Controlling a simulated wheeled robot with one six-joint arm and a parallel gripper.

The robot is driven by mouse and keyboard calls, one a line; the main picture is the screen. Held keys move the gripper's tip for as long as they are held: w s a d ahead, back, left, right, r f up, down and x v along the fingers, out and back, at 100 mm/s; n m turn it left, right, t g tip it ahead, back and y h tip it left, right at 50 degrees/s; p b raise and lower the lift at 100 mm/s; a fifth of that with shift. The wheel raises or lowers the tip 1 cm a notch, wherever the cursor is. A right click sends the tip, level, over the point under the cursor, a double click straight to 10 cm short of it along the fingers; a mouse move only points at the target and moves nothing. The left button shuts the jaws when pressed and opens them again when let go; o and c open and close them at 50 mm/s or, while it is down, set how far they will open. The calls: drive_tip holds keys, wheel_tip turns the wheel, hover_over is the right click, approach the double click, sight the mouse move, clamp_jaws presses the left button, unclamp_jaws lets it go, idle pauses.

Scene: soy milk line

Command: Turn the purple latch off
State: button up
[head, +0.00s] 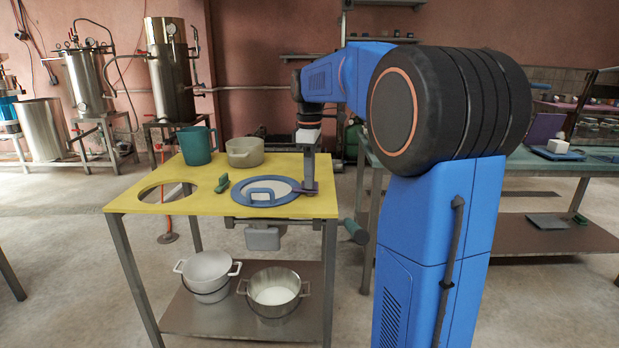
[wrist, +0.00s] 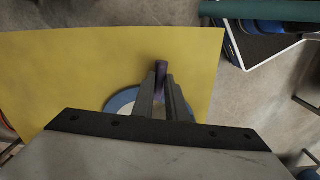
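The purple latch (wrist: 161,67) shows between and just beyond my fingertips in the wrist view. In the head view a small purple part (head: 301,190) lies at the right rim of the round blue-rimmed white lid (head: 233,194), which sits on the yellow tabletop. My gripper (head: 311,187) points straight down there, low over the lid's right edge. In the wrist view my gripper's two fingers (wrist: 162,90) stand on either side of the latch. Whether they touch it or grip it I cannot tell. The fingers hide part of the latch and the lid.
The yellow table (head: 130,202) also bears a teal pitcher (head: 195,146), a beige pot (head: 245,153), a green-handled item (head: 222,185) and an open round hole at left. Pots (head: 274,292) stand on the shelf below. A second table (head: 530,163) stands at right.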

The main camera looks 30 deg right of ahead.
clamp_jaws()
drive_tip(key=shift+m, duration=0.4)
drive_tip(key=m, duration=0.4)
drive_tip(key=shift+m, duration=0.3)
drive_tip(key=m, duration=0.9)
drive_tip(key=shift+m, duration=1.8)
